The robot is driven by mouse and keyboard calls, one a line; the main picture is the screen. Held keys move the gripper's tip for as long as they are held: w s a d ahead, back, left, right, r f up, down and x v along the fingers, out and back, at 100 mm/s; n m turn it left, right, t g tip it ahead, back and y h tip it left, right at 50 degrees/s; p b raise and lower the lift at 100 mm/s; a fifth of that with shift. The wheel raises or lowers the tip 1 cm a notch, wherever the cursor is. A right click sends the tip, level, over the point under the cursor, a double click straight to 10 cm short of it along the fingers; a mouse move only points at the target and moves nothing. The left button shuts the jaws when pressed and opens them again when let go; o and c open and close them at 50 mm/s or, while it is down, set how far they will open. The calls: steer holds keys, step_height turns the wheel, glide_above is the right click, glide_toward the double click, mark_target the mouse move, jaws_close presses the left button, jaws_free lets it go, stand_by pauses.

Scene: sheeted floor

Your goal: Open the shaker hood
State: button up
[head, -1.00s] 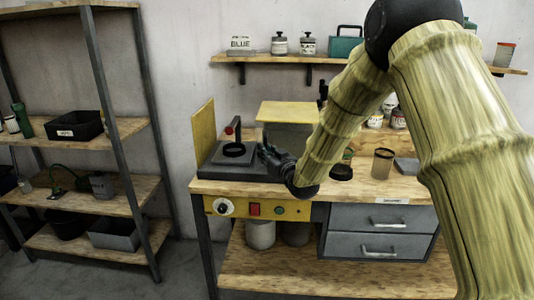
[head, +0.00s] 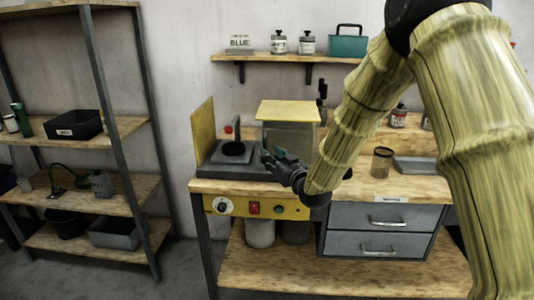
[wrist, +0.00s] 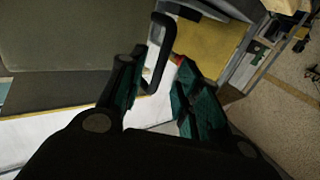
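The shaker stands at the left end of the bench. Its dark base (head: 222,170) has a round opening and a red-knobbed part. The hood has a yellow top (head: 288,111) and greyish see-through sides (head: 287,137), behind and right of the opening. My gripper (head: 270,159) is just in front of the hood, at its lower left. In the wrist view my gripper (wrist: 160,98) has its two teal-padded fingers apart. A black loop handle (wrist: 157,45) reaches down between the fingers, nearer the left one. I cannot tell whether a finger touches it.
A yellow upright panel (head: 203,133) stands left of the shaker base. A brown cup (head: 381,162) and a grey tray (head: 415,166) are on the bench at right. A wall shelf (head: 262,58) with jars is above. A shelving rack (head: 125,205) stands at left.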

steer(key=v, duration=0.6)
steer(key=shift+s+d, duration=0.2)
steer(key=shift+s, duration=0.2)
steer(key=s+d+f+m+g+h, duration=0.1)
steer(key=s+d+f+g+h, duration=0.1)
steer(key=s+f, duration=0.65)
steer(key=s+d+f+m+g+h, duration=0.1)
steer(key=s+d+f+g, duration=0.15)
steer(key=f, duration=1.05)
steer(key=s+d+f+m+g+h, duration=0.1)
steer(key=s+d+f+g+h, duration=0.15)
steer(key=s+f, duration=0.65)
steer(key=s+d+f+g, duration=0.2)
steer(key=s+f, duration=0.3)
steer(key=s, duration=0.5)
steer(key=s+d+f+m+g+h, duration=0.1)
steer(key=s+f+g, duration=0.3)
steer(key=s, duration=0.7)
steer(key=s+d+f+m+g+h+p, duration=0.1)
steer(key=s+d+f+g, duration=0.1)
steer(key=s+f, duration=0.6)
steer(key=s+g, duration=0.1)
steer(key=s, duration=0.2)
steer(key=shift+d, duration=0.3)
